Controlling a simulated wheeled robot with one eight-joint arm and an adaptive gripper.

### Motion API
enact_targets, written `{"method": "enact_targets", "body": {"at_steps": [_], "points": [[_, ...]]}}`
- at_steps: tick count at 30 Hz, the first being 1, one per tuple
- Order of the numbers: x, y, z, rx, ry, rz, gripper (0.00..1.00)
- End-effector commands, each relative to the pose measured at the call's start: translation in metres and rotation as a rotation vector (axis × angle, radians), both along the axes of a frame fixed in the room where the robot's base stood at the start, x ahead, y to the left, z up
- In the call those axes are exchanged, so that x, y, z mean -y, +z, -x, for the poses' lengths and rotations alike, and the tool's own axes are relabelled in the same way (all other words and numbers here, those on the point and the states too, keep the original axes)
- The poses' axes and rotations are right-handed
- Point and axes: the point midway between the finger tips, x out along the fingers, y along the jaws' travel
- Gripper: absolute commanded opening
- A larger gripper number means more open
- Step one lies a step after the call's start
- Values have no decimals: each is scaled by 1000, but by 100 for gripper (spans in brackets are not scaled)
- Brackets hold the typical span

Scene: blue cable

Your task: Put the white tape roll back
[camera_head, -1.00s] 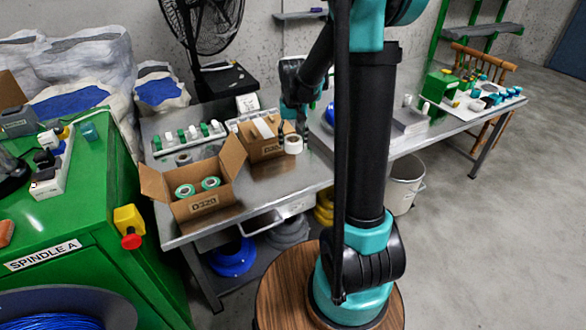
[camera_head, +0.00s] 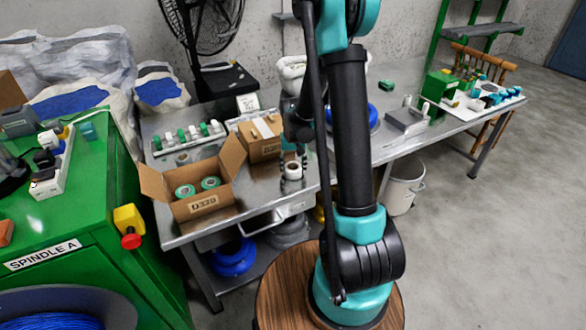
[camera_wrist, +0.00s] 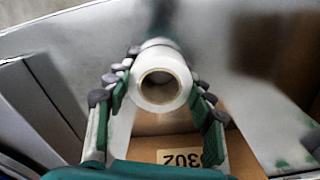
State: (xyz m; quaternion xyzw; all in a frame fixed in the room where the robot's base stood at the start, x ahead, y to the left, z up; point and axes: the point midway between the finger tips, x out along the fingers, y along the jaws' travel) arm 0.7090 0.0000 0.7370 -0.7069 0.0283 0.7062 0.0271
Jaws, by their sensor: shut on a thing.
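The white tape roll (camera_head: 293,170) is between the fingers of my gripper (camera_head: 292,172), near the front edge of the metal table in the head view. In the wrist view the roll (camera_wrist: 160,82) shows its brown core facing the camera, with a green-padded finger on each side. My gripper (camera_wrist: 162,90) is shut on it. I cannot tell whether the roll touches the table. An open cardboard box (camera_head: 205,203) with two green-rimmed rolls (camera_head: 198,187) stands to the left. A second cardboard box (camera_head: 259,150) is behind; a labelled cardboard box (camera_wrist: 190,150) shows low in the wrist view.
A tray of small white and green items (camera_head: 188,138) lies at the back left of the table. A grey roll (camera_head: 182,158) stands behind the open box. A green cabinet (camera_head: 85,220) is at far left. The table's right part (camera_head: 385,150) has free room.

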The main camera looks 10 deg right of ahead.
Motion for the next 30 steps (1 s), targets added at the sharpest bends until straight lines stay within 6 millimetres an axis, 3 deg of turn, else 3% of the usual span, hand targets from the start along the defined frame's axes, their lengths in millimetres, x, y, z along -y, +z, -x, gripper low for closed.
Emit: {"method": "enact_targets", "body": {"at_steps": [7, 8, 13, 23, 30], "points": [[0, -2, 0, 0, 0, 0, 24], [0, -3, 0, 0, 0, 0, 54], [0, -2, 0, 0, 0, 0, 74], [0, 0, 0, 0, 0, 0, 74], [0, 25, 1, 0, 0, 0, 74]]}}
